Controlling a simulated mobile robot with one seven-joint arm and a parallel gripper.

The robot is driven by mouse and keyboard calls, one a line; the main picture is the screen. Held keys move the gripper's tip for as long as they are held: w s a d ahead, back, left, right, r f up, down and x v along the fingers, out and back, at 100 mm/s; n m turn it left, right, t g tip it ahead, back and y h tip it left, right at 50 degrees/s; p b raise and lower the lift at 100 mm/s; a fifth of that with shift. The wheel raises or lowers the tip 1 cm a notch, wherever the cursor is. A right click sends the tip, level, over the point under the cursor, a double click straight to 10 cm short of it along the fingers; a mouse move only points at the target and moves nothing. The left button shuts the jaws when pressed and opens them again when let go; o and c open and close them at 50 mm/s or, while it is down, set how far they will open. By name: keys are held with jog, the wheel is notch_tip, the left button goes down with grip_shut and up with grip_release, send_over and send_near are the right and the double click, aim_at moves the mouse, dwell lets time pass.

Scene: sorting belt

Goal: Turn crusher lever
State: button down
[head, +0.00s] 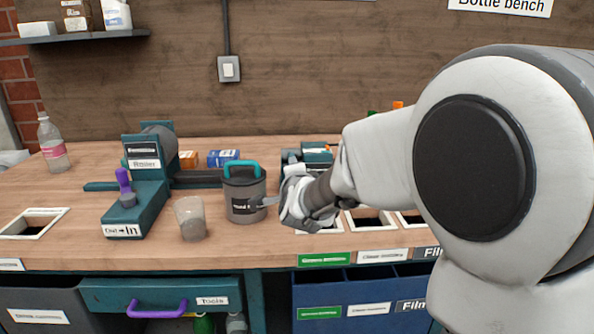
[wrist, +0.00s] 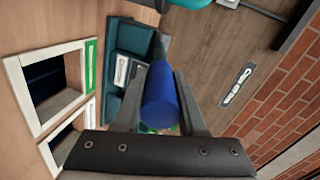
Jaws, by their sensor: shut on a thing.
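A blue cylindrical handle (wrist: 160,102) with a grey shaft stands between the fingers of my gripper (wrist: 155,98) in the wrist view. My gripper is shut on it. The shaft runs beside a teal machine body (wrist: 128,62) with a pale label, which looks like the crusher. In the head view my gripper (head: 300,205) is low over the bench, right of a grey canister. A teal and grey machine (head: 316,154) shows partly behind it. The blue handle is hidden there by my gripper and arm.
The grey canister (head: 245,208) with a teal handle stands close left of my gripper. A clear cup (head: 190,219) and a teal machine with a purple knob (head: 123,180) are further left. White-framed openings (wrist: 20,72) lie beside the machine. A bottle (head: 52,146) stands far left.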

jog(key=shift+f, duration=0.1)
dwell(0.3)
jog(key=c, duration=0.5)
grip_release()
jog(key=shift+a, duration=0.1)
jog(key=shift+s+r, duration=0.2)
jog(key=shift+s, duration=0.25)
jog(key=s+r+p, duration=0.2)
jog(key=s+r, duration=0.1)
jog(key=s, duration=1.3)
jog(key=shift+s, duration=0.1)
